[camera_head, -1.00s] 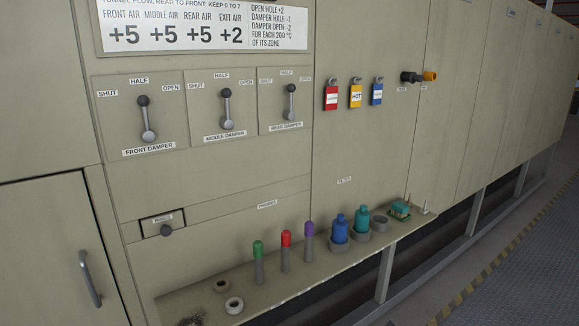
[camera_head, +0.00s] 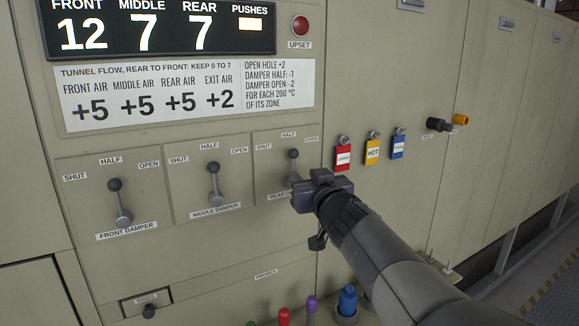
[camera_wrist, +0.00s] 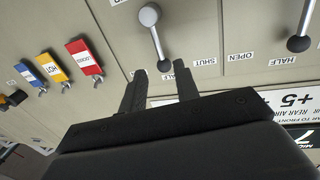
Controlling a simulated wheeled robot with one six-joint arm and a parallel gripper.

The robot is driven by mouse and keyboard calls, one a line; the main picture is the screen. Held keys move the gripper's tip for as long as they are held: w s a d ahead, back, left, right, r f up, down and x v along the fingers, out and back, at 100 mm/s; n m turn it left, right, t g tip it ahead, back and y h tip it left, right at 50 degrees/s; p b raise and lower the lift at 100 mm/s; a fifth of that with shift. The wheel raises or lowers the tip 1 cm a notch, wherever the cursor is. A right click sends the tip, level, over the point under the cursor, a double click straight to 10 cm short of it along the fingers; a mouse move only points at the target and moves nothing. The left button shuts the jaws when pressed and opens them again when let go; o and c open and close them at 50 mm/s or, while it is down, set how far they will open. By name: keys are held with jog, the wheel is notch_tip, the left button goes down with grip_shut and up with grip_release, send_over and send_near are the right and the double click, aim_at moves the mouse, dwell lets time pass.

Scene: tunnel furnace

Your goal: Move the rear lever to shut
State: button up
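The rear lever has a dark knob (camera_head: 293,154) that points up near the HALF label on the rear damper plate (camera_head: 262,178). My gripper (camera_head: 298,183) is in front of that plate from the lower right and hides the lever's lower part. In the wrist view, which is turned upside down, the lever's silver base (camera_wrist: 149,15) is at the top and its rod runs down towards the gap between my two fingers (camera_wrist: 159,68). The fingers are apart, with the knob end between their tips. I cannot tell whether they touch it.
The middle lever (camera_head: 214,183) and front lever (camera_head: 119,203) stand to the left. Red (camera_head: 343,157), yellow (camera_head: 372,150) and blue (camera_head: 398,145) tags hang to the right. The display (camera_head: 157,27) above reads 12, 7, 7. Bottles and probes stand below.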

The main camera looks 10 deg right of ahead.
aim_at(294, 165)
jog(key=w, duration=0.5)
jog(key=w+a, duration=0.1)
jog(key=w, duration=0.1)
jog(key=shift+w, duration=0.25)
jog(key=shift+c, duration=0.2)
grip_shut()
